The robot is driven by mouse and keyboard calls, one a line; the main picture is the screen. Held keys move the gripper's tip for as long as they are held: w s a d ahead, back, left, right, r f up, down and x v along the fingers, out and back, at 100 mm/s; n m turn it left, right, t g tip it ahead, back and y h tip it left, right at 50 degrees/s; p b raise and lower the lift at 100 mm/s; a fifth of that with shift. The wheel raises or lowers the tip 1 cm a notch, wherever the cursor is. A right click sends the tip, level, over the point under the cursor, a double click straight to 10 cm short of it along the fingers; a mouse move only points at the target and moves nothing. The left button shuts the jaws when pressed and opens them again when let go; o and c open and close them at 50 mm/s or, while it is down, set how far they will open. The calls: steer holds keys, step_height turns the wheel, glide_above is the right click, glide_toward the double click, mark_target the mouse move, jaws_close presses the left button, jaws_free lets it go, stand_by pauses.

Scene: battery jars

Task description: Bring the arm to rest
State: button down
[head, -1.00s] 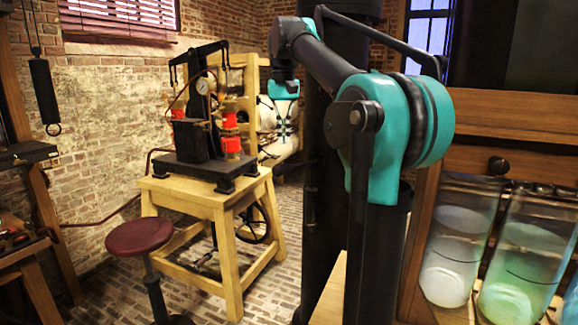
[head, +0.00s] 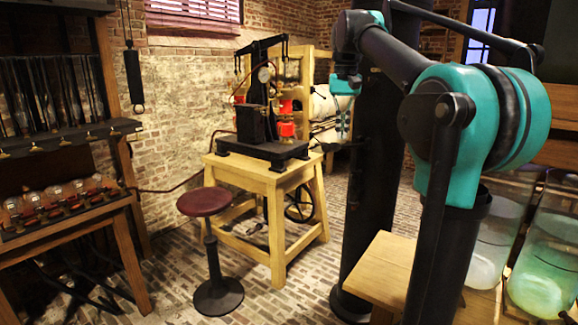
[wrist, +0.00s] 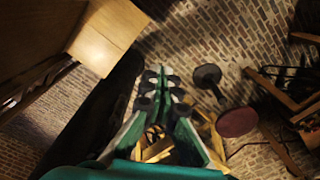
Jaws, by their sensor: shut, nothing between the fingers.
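My arm is raised on the right of the head view, bent at its teal joint, and reaches back toward the middle of the room. My gripper (head: 343,130) hangs from its far end, pointing down, small in this view beside the dark column. In the wrist view my gripper (wrist: 160,105) shows as teal and dark fingers close together, with nothing between them. It is clear of the furniture; the floor and stool lie below it in that view.
A wooden stand (head: 268,170) bears a black apparatus with red parts. A red-topped stool (head: 203,203) stands before it. A workbench (head: 70,225) is at left. Glass jars (head: 545,265) stand at right near a wooden surface (head: 385,270). Brick floor is open around the stool.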

steer(key=s+d+f+t, duration=0.1)
steer(key=s+f, duration=0.1)
steer(key=f, duration=0.9)
steer(key=s+d+f+t, duration=0.1)
steer(key=s+f, duration=0.2)
steer(key=f, duration=0.8)
steer(key=s+d+f+t, duration=0.1)
steer(key=s+f, duration=0.7)
steer(key=f, duration=0.2)
steer(key=s+d+f+n+t, duration=0.1)
steer(key=s+f, duration=0.8)
steer(key=f, duration=0.2)
steer(key=shift+f, duration=0.3)
